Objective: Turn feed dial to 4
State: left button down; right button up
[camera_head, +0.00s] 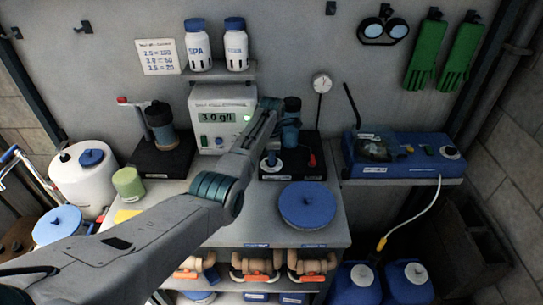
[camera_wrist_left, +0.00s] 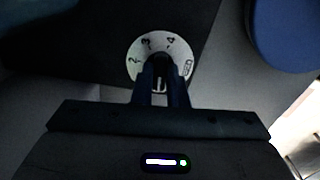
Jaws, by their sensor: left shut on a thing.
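The feed dial (camera_wrist_left: 146,52) is a pale disc with the numbers 2, 3 and 4 around its edge, in the left wrist view. Its dark knob sits at the centre. My left gripper (camera_wrist_left: 160,78) is shut on the knob, its two dark fingers on either side. The fingers cover the lower part of the disc, and I cannot tell which number the knob points to. In the head view, my left arm reaches over the bench to a black base plate (camera_head: 312,158), and the wrist hides much of what stands there. My right gripper is not in view.
A meter (camera_head: 215,117) reading 3.0 g/l stands behind the arm. A round blue lid (camera_head: 307,205) lies in front of the plate. A blue device (camera_head: 400,155) sits on a shelf at right. Two bottles (camera_head: 198,47) stand on the shelf above.

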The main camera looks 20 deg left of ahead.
pick_arm(q)
jog(key=m+p, duration=0.1)
jog(key=m, duration=0.2)
jog(key=shift+r+m, duration=0.15)
jog(key=shift+m, duration=0.25)
jog(key=m+p, duration=0.1)
jog(key=m, duration=0.4)
jog(key=shift+p, duration=0.4)
jog(key=m, duration=0.5)
jog(key=shift+p, duration=0.35)
jog(key=m, duration=0.5)
jog(key=shift+p, duration=0.3)
jog(key=m, duration=0.5)
jog(key=shift+w+m, duration=0.1)
jog(key=shift+m, duration=0.3)
jog(key=m, duration=0.6)
jog(key=shift+p, duration=0.3)
jog(key=m, duration=0.4)
jog(key=shift+r+m, duration=0.1)
jog(key=shift+m, duration=2.2)
